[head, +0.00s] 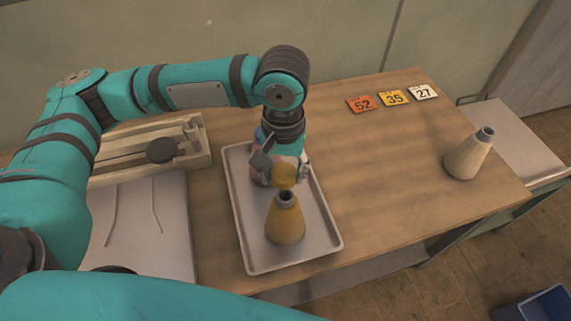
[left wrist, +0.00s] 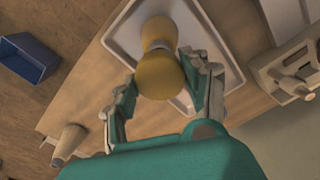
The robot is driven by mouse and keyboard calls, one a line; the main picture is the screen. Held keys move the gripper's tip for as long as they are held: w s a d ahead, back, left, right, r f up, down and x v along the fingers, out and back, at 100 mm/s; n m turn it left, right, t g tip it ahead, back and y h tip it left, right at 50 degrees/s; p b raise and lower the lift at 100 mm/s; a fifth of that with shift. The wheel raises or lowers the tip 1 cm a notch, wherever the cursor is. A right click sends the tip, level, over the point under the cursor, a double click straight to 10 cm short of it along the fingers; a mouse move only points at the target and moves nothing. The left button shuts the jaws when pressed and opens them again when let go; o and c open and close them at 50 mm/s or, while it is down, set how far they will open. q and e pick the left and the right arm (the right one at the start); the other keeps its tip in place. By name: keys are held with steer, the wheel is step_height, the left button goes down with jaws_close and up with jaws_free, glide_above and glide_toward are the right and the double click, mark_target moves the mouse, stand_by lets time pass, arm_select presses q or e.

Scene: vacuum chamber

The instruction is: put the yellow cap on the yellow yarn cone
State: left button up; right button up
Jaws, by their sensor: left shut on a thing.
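The yellow yarn cone (head: 286,222) stands upright on the metal tray, its narrow grey tip uncovered in the head view. My left gripper (head: 281,172) is shut on the yellow cap (head: 284,177) and holds it just above and slightly behind the tip in the picture. In the left wrist view the cap (left wrist: 160,76) sits between the fingers of the left gripper (left wrist: 165,84) and hides part of the cone (left wrist: 158,31) beyond it. The exact gap and alignment cannot be told. My right gripper is not in view.
The tray (head: 246,239) lies on the wooden table (head: 390,180). A pinkish object (head: 257,146) is mostly hidden behind my gripper. A cream cone (head: 468,156) stands at the right. Number cards (head: 393,97) lie at the back. A wooden rack (head: 200,151) is at the left.

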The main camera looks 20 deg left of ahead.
arm_select(q)
steer(key=shift+w+p, duration=0.15)
steer(key=shift+p, duration=0.25)
steer(key=shift+w+r+p, duration=0.1)
steer(key=shift+w+p, duration=0.05)
steer(key=shift+p, duration=0.25)
step_height(320, 180, down, 3)
steer(key=shift+b, duration=0.65)
steer(key=shift+f, duration=0.75)
steer(key=shift+f+b, duration=0.45)
steer(key=shift+f, duration=0.35)
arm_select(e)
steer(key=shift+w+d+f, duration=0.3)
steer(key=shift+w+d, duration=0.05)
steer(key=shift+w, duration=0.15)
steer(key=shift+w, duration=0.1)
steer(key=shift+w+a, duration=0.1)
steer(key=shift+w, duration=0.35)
